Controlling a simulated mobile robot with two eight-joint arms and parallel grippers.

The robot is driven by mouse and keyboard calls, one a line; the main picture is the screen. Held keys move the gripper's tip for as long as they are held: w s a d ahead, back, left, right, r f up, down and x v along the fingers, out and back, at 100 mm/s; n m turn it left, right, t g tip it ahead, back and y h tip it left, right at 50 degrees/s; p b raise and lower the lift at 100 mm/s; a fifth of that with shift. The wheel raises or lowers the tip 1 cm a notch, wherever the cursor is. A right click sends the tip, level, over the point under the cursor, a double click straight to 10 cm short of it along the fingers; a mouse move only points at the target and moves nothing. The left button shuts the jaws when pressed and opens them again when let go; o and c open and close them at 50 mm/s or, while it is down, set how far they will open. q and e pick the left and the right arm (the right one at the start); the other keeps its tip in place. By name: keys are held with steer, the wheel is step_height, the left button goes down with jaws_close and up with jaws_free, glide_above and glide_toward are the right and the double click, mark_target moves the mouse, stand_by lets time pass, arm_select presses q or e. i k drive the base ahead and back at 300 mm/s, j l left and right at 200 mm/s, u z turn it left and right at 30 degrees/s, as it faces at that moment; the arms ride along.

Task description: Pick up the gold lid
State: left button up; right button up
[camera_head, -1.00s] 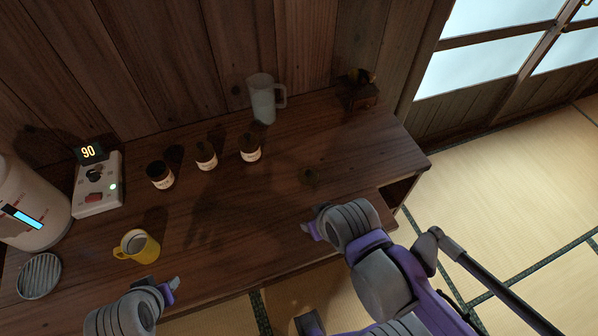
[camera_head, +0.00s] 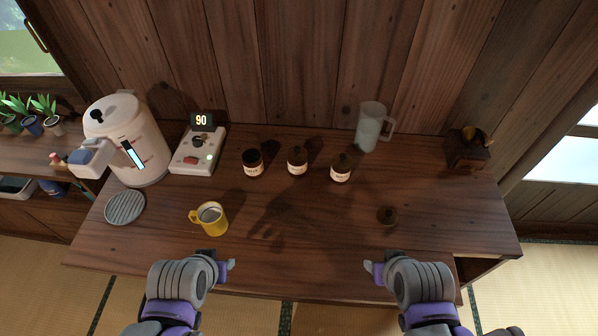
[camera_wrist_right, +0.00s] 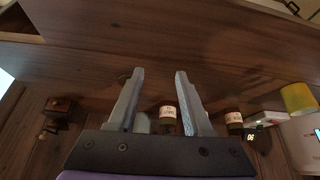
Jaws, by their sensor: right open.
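A small round dark-gold lid (camera_head: 387,215) lies on the wooden counter (camera_head: 300,250), toward the right front. My right gripper (camera_head: 372,268) is in front of it and slightly left, apart from it. In the right wrist view, that gripper (camera_wrist_right: 158,75) is open, with nothing between its fingers. What seems to be the lid (camera_wrist_right: 123,77) shows there beside the left finger, partly hidden. My left gripper (camera_head: 229,268) is near the counter's front edge, below the yellow mug. Its jaws are too small to judge.
Three brown jars (camera_head: 297,161) stand mid-counter, with a clear pitcher (camera_head: 371,128) behind and a small dark wooden box (camera_head: 467,148) at right. The yellow mug (camera_head: 210,219), round grate (camera_head: 124,207), control box (camera_head: 199,150) and white kettle (camera_head: 127,140) are left. Counter around the lid is clear.

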mark_target(386, 216)
steer(key=j+z, duration=0.15)
steer(key=z, duration=0.3)
steer(key=j+z, duration=0.15)
steer(key=z, duration=0.3)
steer(key=j+z, duration=0.15)
steer(key=z, duration=0.3)
